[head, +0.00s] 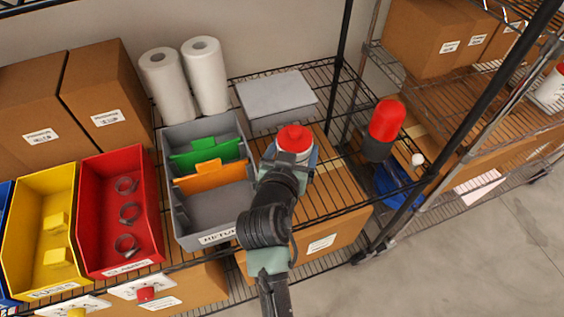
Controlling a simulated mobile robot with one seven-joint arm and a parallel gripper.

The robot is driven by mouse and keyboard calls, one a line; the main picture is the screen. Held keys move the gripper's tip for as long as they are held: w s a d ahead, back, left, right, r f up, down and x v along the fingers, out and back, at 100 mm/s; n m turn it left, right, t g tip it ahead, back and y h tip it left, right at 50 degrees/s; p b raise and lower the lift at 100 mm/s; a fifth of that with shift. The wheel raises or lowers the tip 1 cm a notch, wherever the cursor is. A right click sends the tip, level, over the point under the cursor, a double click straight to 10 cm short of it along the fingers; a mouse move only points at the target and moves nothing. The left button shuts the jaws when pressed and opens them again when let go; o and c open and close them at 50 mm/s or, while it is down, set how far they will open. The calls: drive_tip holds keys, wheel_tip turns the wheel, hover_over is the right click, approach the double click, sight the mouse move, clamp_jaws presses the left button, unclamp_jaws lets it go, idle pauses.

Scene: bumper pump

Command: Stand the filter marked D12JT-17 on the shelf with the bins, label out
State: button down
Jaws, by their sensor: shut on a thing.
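My gripper (292,163) is shut on a white can-shaped filter with a red top (294,138). The filter looks upright, and my arm hides much of its near side. No marking on it can be read. In the picture it lies over the wire shelf with the bins (345,190), right of the grey bin. I cannot tell whether its base touches the shelf.
Left of my gripper are a grey bin (181,230) with green and orange dividers, a red bin (144,240) and a yellow bin (22,245). A grey lidded box (277,92) sits behind. Bare wire shelf shows to the right, near a black post (340,60).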

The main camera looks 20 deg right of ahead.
drive_tip(key=shift+w+f+b, duration=0.1)
drive_tip(key=shift+f+b, duration=0.25)
drive_tip(key=shift+f, duration=3)
drive_tip(key=shift+f, duration=0.1)
unclamp_jaws()
drive_tip(key=shift+f, duration=0.15)
drive_tip(key=v, duration=1.2)
drive_tip(key=shift+r, duration=0.25)
drive_tip(key=shift+d, duration=0.1)
